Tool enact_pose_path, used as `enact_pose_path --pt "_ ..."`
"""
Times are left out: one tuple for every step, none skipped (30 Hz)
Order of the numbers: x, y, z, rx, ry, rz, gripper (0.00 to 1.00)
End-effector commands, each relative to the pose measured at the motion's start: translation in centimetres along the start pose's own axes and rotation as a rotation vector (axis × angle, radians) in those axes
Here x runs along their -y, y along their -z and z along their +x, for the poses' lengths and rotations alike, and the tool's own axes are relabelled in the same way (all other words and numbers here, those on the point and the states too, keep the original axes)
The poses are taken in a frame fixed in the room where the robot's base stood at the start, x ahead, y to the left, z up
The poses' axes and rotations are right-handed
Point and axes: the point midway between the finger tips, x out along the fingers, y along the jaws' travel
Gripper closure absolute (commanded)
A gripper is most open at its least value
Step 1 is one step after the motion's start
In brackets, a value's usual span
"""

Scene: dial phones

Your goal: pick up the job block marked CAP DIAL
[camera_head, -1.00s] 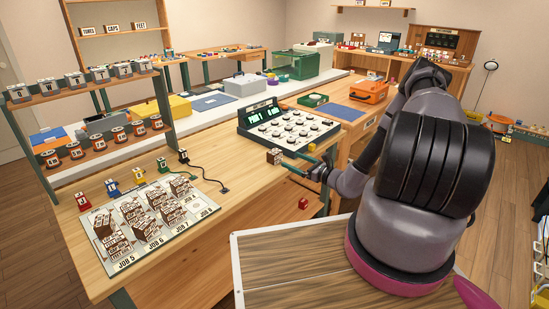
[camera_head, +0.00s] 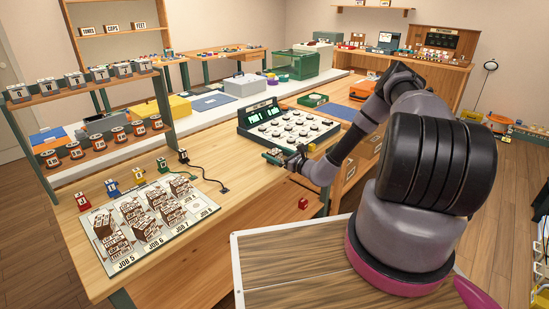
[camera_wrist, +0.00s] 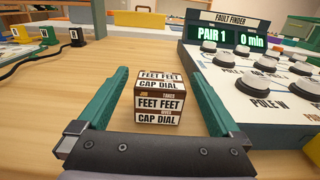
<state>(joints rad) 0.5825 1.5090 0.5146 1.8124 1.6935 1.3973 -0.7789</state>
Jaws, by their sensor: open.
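The job block (camera_wrist: 159,100) is a small cube with white and brown bands. In the wrist view its top and front both read FEET FEET and CAP DIAL. It sits on the wooden workbench, just left of the FAULT FINDER console. My gripper (camera_wrist: 157,74) is open, with one green finger on each side of the block and a visible gap to each. Nothing is held. In the head view my gripper (camera_head: 274,157) is low over the bench in front of the console, and the block is mostly hidden by it.
The FAULT FINDER console (camera_wrist: 255,75) with its white knobs stands close to the right finger. A job board (camera_head: 190,230) with several similar blocks lies at the bench's front left. Black cables (camera_head: 215,180) lie left of my gripper.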

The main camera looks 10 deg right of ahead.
Motion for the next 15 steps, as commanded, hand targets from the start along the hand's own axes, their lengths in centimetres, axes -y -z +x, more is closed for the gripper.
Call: enact_pose_path --pt "0.03 0.01 0.09 0.0 0.001 0.0 0.0" --pt "0.04 0.01 0.09 0.0 0.001 0.0 0.0" --pt "0.04 0.0 0.07 0.0 0.001 0.0 0.0" --pt "0.04 0.0 0.06 0.0 0.001 0.0 0.0" --pt "0.04 0.0 0.06 0.0 0.001 0.0 0.0" --pt "0.04 -0.01 0.06 0.0 0.001 0.0 0.08" --pt "0.04 -0.01 0.05 0.0 0.001 0.0 0.19" --pt "0.05 -0.01 0.05 0.0 0.001 0.0 0.31" --pt "0.05 -0.01 0.05 0.0 0.001 0.0 0.46" --pt "0.05 -0.01 0.04 0.0 0.001 0.0 0.57" --pt "0.05 -0.01 0.04 0.0 0.001 0.0 0.69" --pt "0.05 -0.01 0.04 0.0 0.001 -0.001 0.84" --pt "0.06 -0.03 0.04 0.0 0.001 -0.001 0.9" --pt "0.05 -0.03 0.04 0.0 0.001 -0.001 0.9" --pt "0.06 -0.03 0.04 0.0 0.001 -0.001 0.9"
